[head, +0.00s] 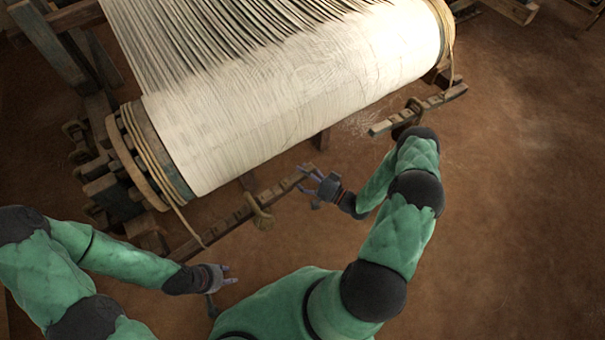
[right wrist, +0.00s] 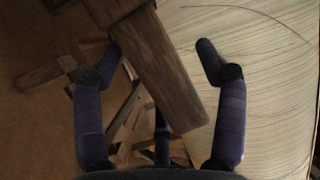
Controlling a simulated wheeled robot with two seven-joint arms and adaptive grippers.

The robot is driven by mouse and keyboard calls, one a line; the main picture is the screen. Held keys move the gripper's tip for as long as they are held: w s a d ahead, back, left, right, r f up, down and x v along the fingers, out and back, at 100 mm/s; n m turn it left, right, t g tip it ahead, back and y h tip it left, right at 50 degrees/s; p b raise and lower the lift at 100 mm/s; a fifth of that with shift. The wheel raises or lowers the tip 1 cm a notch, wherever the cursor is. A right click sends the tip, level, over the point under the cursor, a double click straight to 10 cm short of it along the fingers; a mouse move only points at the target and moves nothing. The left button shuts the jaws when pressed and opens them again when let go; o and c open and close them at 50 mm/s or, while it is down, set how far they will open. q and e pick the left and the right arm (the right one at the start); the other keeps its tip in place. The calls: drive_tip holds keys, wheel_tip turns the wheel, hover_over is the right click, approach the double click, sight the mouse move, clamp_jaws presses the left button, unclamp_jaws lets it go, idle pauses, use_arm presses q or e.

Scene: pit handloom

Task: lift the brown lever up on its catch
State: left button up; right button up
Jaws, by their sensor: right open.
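The brown lever (head: 233,217) is a long, notched wooden bar that slants up to the right in front of the cloth roll. My right gripper (head: 305,181) is open at the lever's upper right end. In the right wrist view, the bar's end (right wrist: 165,75) lies between the spread fingers (right wrist: 160,55); the left fingertip is close to its edge, and I cannot tell if they touch. My left gripper (head: 231,275) is open and empty, below and right of the lever's lower end.
The large cream cloth roll (head: 290,100) lies just behind the lever. A second wooden bar (head: 420,108) sits right of it, near my right arm. Wooden frame blocks (head: 110,190) stand at the left. The brown floor (head: 510,200) is clear at the right.

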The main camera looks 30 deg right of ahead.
drive_tip(key=shift+c, duration=0.3)
clamp_jaws()
drive_tip(key=shift+f+b, duration=0.85)
drive_tip(key=shift+b, duration=0.05)
drive_tip(key=shift+o, duration=0.3)
unclamp_jaws()
drive_tip(key=shift+d, duration=0.1)
drive_tip(key=v, duration=1.2)
